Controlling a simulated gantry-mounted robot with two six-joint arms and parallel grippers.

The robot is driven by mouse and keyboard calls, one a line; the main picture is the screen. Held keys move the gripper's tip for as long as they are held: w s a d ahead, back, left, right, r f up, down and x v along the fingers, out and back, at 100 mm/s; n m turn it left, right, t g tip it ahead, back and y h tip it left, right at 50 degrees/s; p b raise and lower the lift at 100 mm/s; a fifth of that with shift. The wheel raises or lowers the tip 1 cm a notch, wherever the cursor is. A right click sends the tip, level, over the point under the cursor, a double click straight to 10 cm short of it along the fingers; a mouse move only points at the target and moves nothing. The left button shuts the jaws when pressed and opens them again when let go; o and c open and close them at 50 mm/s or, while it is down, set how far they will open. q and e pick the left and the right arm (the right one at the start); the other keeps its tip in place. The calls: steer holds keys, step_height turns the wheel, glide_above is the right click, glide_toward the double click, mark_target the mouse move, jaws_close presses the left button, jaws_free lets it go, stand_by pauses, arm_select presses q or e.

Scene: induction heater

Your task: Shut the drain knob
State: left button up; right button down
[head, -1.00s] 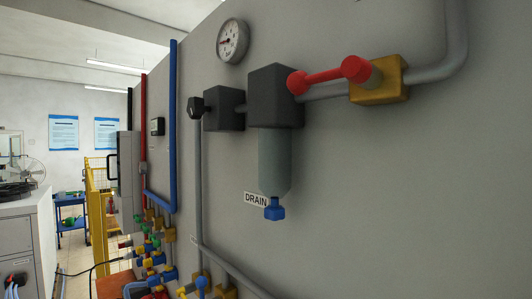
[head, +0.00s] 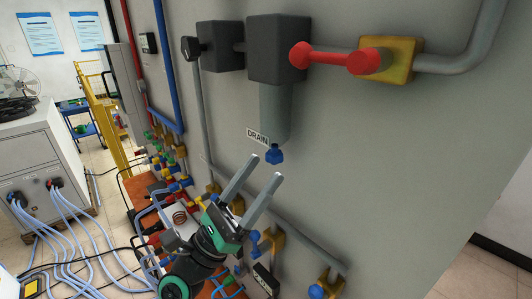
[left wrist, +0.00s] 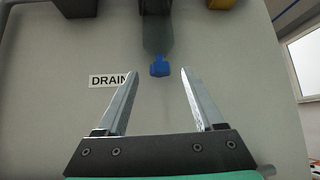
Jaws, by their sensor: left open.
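The blue drain knob (head: 275,155) hangs at the lower end of a grey-green filter bowl (head: 276,112), beside the DRAIN label (head: 258,136). My left gripper (head: 264,168) is open and empty, with its fingers pointing up toward the knob from below. In the left wrist view the knob (left wrist: 160,67) shows ahead of the open fingertips (left wrist: 160,72), roughly centred between them in the picture. I cannot tell the exact gap, but the fingers do not appear to touch it. My right gripper is not in view.
A red-handled valve (head: 334,57) on a yellow body sits above right of the filter. Grey pipes (head: 300,240) and blue-handled valves run along the wall below. A white cabinet (head: 43,160) with cables stands at the left. The wall right of the knob is bare.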

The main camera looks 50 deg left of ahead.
mark_target(274, 153)
arm_select(q)
steer(key=shift+x, duration=1.2)
jaws_close()
